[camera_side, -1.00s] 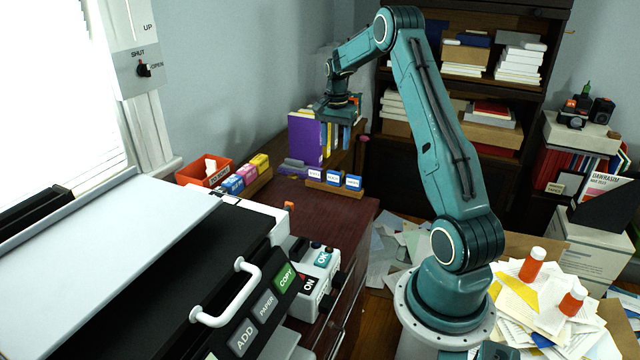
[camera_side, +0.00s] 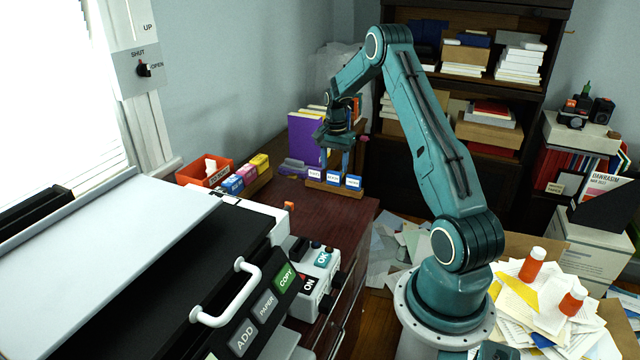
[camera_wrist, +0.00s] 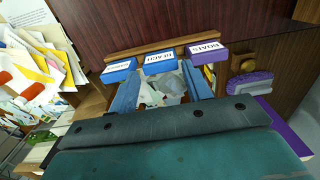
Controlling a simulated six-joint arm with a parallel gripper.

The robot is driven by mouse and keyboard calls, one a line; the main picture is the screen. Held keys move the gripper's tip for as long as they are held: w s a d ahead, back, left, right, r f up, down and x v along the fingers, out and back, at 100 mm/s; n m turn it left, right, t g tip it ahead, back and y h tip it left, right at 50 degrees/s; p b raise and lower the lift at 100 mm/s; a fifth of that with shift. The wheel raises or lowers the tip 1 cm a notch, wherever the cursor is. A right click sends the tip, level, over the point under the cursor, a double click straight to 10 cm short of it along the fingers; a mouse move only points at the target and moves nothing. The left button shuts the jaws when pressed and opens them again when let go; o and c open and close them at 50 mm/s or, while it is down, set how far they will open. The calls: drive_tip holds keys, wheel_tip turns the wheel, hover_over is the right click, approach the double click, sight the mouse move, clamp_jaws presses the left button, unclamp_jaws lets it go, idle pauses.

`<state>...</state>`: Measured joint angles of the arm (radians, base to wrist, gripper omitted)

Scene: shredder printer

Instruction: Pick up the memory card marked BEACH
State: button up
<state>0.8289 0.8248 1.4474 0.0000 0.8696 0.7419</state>
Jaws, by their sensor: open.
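Three memory cards stand in a wooden rack (camera_side: 333,190) on the desk. In the wrist view their labels appear upside down. The middle blue card (camera_wrist: 160,62) reads BEACH; it also shows in the side view (camera_side: 334,177). The purple card (camera_wrist: 208,52) to its right in the wrist view seems to read BOATS. The other blue card (camera_wrist: 118,70) has a label too blurred to read surely. My gripper (camera_side: 335,163) is open, pointing down just above the rack. In the wrist view its two fingers (camera_wrist: 158,74) straddle the line of the BEACH card. I see nothing held.
A purple book or folder (camera_side: 305,138) stands close behind my gripper. An orange bin (camera_side: 205,173) and a row of coloured boxes (camera_side: 246,174) stand further left. The desk front (camera_side: 335,212) is clear.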

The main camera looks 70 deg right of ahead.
sight(334, 181)
drive_tip(key=shift+f, duration=1.4)
drive_tip(key=c, duration=0.6)
